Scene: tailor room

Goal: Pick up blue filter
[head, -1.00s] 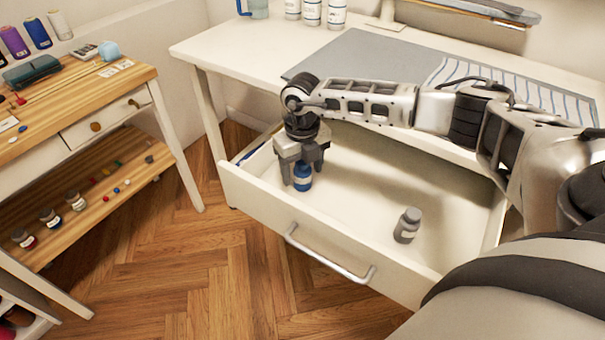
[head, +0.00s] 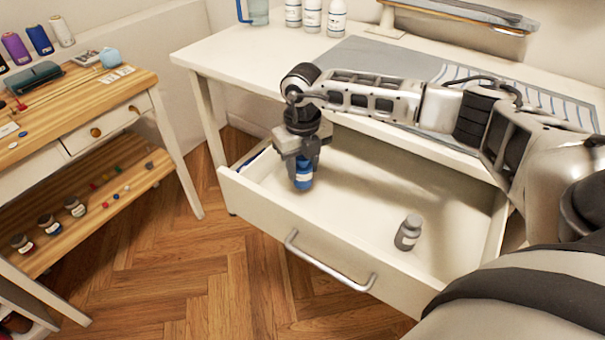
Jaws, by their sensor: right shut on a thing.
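The blue filter appears as a small blue bottle-like thing (head: 304,176) with a pale label, at the left end of the open drawer (head: 372,197). My right gripper (head: 303,172) points down and is shut on it. The fingers cover its upper part. Whether its base touches the drawer floor is hard to tell. My left gripper is not in the head view.
The white desk (head: 240,62) lies above, with a grey mat (head: 365,60) and white bottles (head: 312,15). A wooden side table (head: 75,103) stands at left.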

